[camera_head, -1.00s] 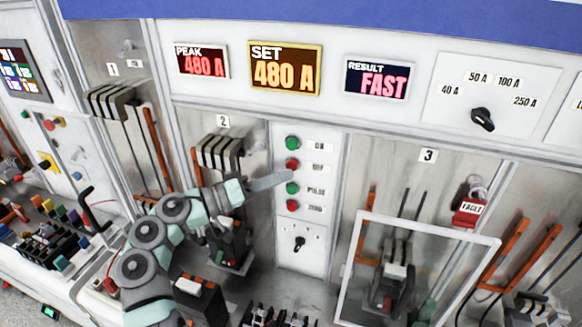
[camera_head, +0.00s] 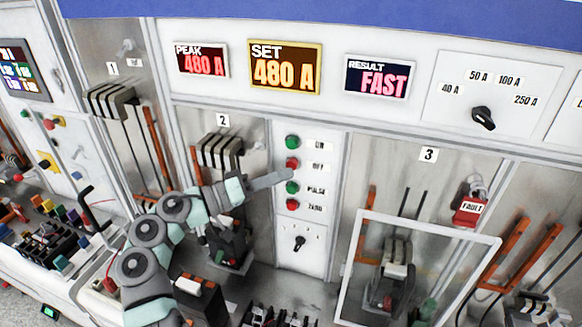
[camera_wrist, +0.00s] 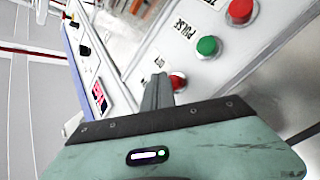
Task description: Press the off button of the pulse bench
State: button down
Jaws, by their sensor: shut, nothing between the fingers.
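The button panel (camera_head: 315,225) in the head view has a green ON button (camera_head: 292,142), the red OFF button (camera_head: 292,163), a green PULSE button (camera_head: 292,188) and a red ZERO button (camera_head: 292,205) in a column. My gripper (camera_head: 288,175) is shut and empty, its tip just below the OFF button and above PULSE. In the wrist view, the shut fingers (camera_wrist: 157,80) reach beside the red OFF button (camera_wrist: 178,82), partly covering its surroundings. The green PULSE button (camera_wrist: 207,46) is clear of them. I cannot tell whether the tip touches the OFF button.
Displays above show PEAK 480 A (camera_head: 202,62), SET 480 A (camera_head: 285,68) and RESULT FAST (camera_head: 378,78). A rotary switch (camera_head: 299,243) sits below the buttons. A clear framed guard (camera_head: 415,226) stands at the right, in front of bay 3.

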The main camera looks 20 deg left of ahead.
jog(key=shift+w+b, duration=0.85)
jog(key=shift+b, duration=0.2)
dwell(0.8)
jog(key=shift+s, duration=0.15)
jog(key=shift+s+p, duration=0.5)
jog(key=shift+s, duration=0.3)
jog(key=s+p, duration=0.2)
jog(key=s, duration=0.3)
